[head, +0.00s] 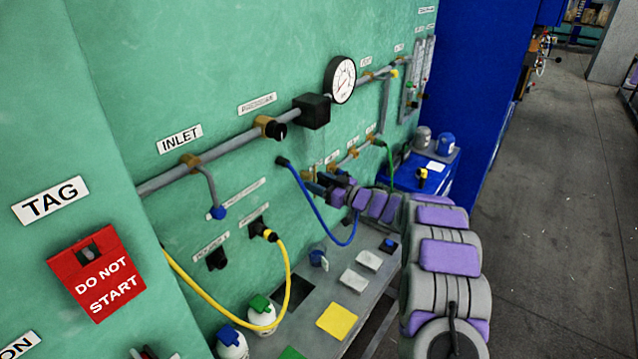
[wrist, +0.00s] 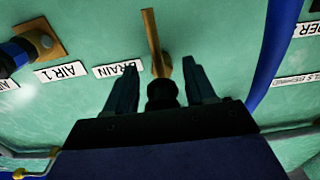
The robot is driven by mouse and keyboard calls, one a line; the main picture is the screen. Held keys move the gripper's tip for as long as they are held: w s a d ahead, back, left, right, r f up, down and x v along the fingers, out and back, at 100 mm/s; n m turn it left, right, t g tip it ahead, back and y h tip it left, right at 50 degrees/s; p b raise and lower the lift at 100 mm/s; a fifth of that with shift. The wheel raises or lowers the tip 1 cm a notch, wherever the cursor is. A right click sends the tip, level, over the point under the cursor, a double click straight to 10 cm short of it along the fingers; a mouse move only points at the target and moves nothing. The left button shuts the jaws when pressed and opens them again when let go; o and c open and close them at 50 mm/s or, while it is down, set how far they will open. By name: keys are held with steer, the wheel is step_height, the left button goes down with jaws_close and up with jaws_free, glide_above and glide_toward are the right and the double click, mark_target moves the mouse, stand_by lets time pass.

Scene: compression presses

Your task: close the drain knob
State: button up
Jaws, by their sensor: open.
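In the wrist view, the black drain knob (wrist: 162,94) sits on a brass fitting (wrist: 161,64), beside the DRAIN label (wrist: 117,69) on the green panel. My gripper (wrist: 158,73) is open, with one finger on each side of the knob. I cannot tell whether either finger touches it. In the head view, my gripper (head: 318,184) is at the panel, beside the row of small fittings under the pipe, and the knob is not clearly visible there.
A blue hose (head: 322,218) loops close to my gripper and also shows in the wrist view (wrist: 272,55). A yellow hose (head: 286,270) hangs to the left. A blue-tipped knob (wrist: 18,55) is beside the AIR 1 label. A grey bench (head: 345,262) lies below.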

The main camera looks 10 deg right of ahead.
steer(key=shift+c, duration=0.3)
steer(key=c, duration=0.9)
steer(key=n+b, duration=0.2)
steer(key=n, duration=0.3)
steer(key=shift+w+d, duration=0.1)
steer(key=shift+d, duration=0.05)
steer(key=n+b, duration=0.2)
steer(key=n, duration=0.1)
steer(key=shift+n+b, duration=0.3)
steer(key=n+b, duration=0.3)
steer(key=n, duration=0.1)
steer(key=shift+b, duration=0.4)
steer(key=n+b, duration=0.4)
steer(key=n, duration=0.1)
steer(key=shift+n, duration=0.3)
